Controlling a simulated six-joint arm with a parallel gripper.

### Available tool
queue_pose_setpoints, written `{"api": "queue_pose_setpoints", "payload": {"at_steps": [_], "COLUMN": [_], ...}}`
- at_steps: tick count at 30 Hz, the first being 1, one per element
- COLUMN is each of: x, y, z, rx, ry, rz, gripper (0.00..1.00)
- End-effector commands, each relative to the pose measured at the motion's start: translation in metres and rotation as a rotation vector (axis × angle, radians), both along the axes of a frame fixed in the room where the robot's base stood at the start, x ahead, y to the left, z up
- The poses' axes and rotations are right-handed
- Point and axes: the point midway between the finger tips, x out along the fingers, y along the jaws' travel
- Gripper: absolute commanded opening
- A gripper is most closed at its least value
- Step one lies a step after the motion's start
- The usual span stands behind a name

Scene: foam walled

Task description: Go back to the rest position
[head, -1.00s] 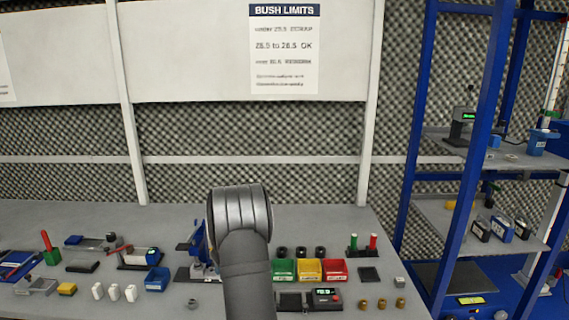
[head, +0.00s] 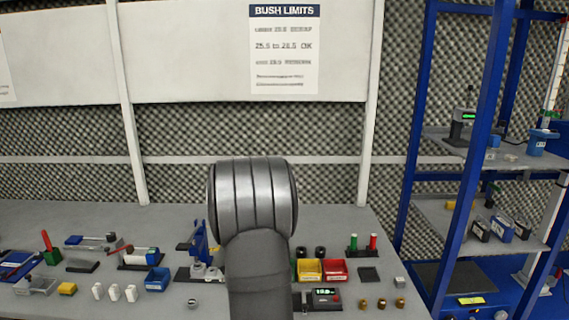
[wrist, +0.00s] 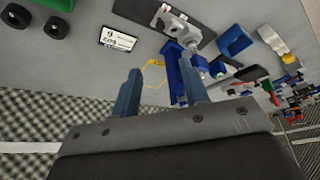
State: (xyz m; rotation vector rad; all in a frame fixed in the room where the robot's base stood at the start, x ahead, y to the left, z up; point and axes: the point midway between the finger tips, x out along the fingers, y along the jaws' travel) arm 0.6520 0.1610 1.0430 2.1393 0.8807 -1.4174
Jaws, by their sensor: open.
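My gripper shows in the wrist view (wrist: 162,98) with its two blue-grey fingers apart and nothing between them. Beyond the fingers is the grey bench top (wrist: 60,85), with a blue upright device (wrist: 176,75) behind the right finger. In the head view my arm rises in front of the bench and its rounded grey link hides part of the bench behind it. The gripper itself is hidden in the head view.
Yellow (head: 309,270) and red (head: 335,270) bins, a small display unit (head: 325,299) and brass bushes (head: 381,303) lie right of my arm. A blue bin (head: 157,279) and white blocks (head: 115,292) lie left. A blue shelf rack (head: 470,180) stands at right.

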Motion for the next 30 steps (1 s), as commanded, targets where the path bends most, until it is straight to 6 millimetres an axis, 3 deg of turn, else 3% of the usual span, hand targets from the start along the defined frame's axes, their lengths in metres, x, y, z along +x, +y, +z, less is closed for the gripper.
{"api": "queue_pose_setpoints", "payload": {"at_steps": [1, 3, 25, 30], "x": [0.003, 0.007, 0.046, 0.047], "y": [0.005, 0.009, 0.048, 0.013], "z": [-0.019, -0.032, -0.165, -0.164], "rx": [-0.002, -0.002, -0.002, -0.002], "ry": [0.012, 0.010, 0.008, 0.007], "rz": [0.002, 0.002, 0.002, -0.003], "gripper": [0.41, 0.41, 0.41, 0.41]}}
